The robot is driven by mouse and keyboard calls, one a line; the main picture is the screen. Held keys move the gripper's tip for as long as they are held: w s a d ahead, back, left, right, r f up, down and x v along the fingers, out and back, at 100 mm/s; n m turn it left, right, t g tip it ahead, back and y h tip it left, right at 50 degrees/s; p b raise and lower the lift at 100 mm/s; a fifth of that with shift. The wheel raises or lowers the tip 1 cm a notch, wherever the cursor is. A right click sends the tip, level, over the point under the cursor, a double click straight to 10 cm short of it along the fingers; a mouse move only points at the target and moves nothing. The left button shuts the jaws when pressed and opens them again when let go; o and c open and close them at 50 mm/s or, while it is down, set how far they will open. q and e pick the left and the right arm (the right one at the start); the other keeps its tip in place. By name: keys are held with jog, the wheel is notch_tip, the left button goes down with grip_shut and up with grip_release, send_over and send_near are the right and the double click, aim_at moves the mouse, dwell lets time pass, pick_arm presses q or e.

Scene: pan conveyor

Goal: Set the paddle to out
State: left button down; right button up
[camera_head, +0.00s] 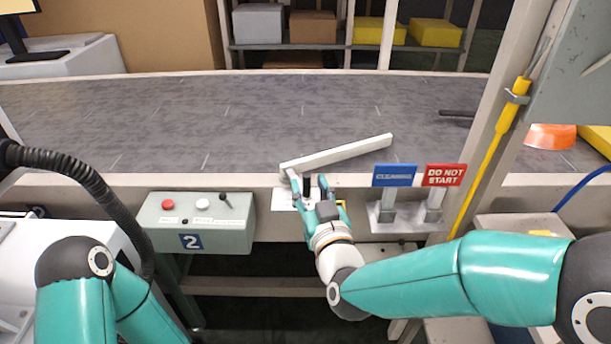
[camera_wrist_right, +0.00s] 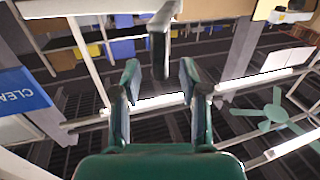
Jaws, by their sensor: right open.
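The paddle (camera_head: 345,150) is a long pale bar at the near edge of the conveyor. It slants from its near left end out over the belt to the upper right. A dark upright handle (camera_head: 307,186) shows below its left end, beside a small white label plate. My right gripper (camera_head: 312,190) is open at this handle. In the right wrist view, a grey lever with a dark end (camera_wrist_right: 160,52) stands between the spread fingertips of my right gripper (camera_wrist_right: 160,72), with gaps on both sides. I cannot read the label. My left gripper is out of view.
A control box (camera_head: 230,225) stands left of the handle. Blue "CLEANING" (camera_head: 394,176) and red "DO NOT START" (camera_head: 445,176) signs stand close on the right. A post with a yellow pipe (camera_head: 490,150) rises farther right. The grey belt (camera_head: 240,110) is mostly clear; an orange pan (camera_head: 551,136) is far right.

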jog(key=shift+x, duration=1.4)
grip_shut()
